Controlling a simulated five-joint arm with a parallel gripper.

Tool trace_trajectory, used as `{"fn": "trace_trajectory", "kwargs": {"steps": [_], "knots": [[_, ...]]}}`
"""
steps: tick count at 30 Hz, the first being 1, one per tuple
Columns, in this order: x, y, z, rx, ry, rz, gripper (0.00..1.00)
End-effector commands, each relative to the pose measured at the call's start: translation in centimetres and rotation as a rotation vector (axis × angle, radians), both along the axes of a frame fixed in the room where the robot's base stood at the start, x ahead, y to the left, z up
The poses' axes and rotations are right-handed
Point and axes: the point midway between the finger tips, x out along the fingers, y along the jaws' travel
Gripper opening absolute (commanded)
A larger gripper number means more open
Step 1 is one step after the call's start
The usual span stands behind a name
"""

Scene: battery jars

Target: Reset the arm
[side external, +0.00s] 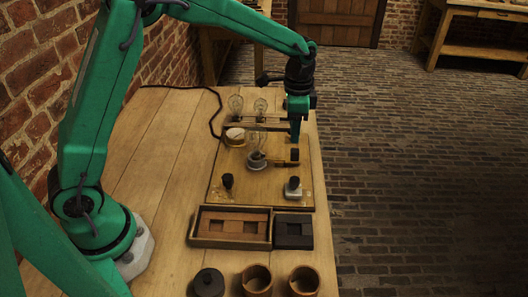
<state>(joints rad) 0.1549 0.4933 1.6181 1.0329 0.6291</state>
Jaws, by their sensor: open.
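My green arm reaches from the left over the wooden table. My gripper (295,128) points down above the far right part of a wooden board (230,187). It is open, and I see nothing held in it. Its fingertips are small in this view, and I cannot tell whether they touch the parts below. A dark-tipped brass-coloured piece (288,156) lies just below it on the board. A glass bulb on a round base (257,160) stands to the left of that piece.
Two glass bulbs (236,104) stand at the board's back. A wooden tray (197,228), a dark block (293,232), a lidded black jar (208,283) and two brown jars (256,279) are nearer.

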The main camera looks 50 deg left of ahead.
Motion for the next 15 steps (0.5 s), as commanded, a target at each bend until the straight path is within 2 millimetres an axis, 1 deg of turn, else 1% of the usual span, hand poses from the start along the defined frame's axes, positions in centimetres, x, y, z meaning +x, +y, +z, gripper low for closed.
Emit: {"fn": "trace_trajectory", "kwargs": {"steps": [3,15], "knots": [[0.0,0.01,0.48,0.0,0.0,0.0,0.44],[-0.13,0.07,0.69,0.0,-0.003,0.004,0.44]]}}
